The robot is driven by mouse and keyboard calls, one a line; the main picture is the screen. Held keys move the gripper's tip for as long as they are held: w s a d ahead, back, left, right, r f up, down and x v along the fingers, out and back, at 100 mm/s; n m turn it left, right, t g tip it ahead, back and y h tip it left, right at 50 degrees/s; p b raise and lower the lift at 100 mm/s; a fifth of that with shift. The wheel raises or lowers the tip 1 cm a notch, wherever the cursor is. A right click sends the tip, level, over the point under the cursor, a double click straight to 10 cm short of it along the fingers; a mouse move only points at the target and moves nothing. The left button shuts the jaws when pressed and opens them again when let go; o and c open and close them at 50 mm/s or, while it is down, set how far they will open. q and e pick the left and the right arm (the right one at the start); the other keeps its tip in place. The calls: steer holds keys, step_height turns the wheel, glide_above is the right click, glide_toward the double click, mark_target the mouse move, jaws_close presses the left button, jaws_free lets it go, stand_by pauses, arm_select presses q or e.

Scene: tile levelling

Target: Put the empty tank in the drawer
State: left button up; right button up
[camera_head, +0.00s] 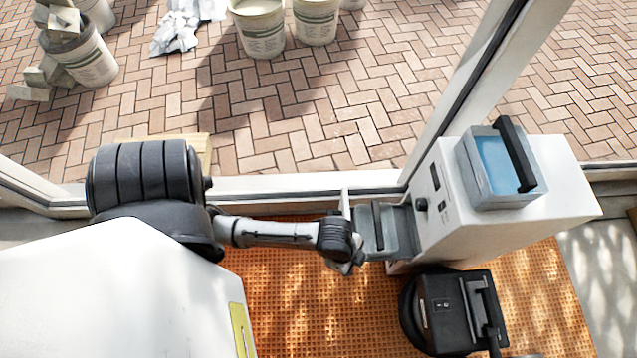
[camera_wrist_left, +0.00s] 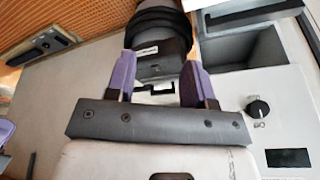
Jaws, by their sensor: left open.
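A light grey tank (camera_head: 492,190) with a blue inside and a black handle bar stands on top of the white cabinet. I cannot tell whether the blue is liquid. A grey drawer (camera_head: 403,238) with a black bar sticks out of the cabinet's left side. In the left wrist view, the grey drawer (camera_wrist_left: 240,72) looks hollow, with nothing seen in its visible part. My left gripper (camera_head: 345,262) is just left of the drawer. In its wrist view, the gripper's two purple fingers (camera_wrist_left: 157,80) are apart, with nothing clearly held. My right gripper is not identifiable.
The white cabinet (camera_head: 540,220) has a black knob (camera_head: 420,204) and a small display (camera_head: 435,177) beside the drawer. A black machine (camera_head: 455,310) sits on the orange mat (camera_head: 300,310). A window frame runs behind; buckets (camera_head: 260,28) stand on the brick paving outside.

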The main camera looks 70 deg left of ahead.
arm_select(q)
steer(key=s+a+r+n+y, duration=0.1)
steer(key=s+a+r+n, duration=0.3)
steer(key=s+a+n, duration=0.1)
steer(key=shift+s+r+n+t+y, duration=0.4)
steer(key=shift+s+n, duration=0.45)
steer(key=shift+n, duration=0.25)
steer(key=shift+f, duration=0.2)
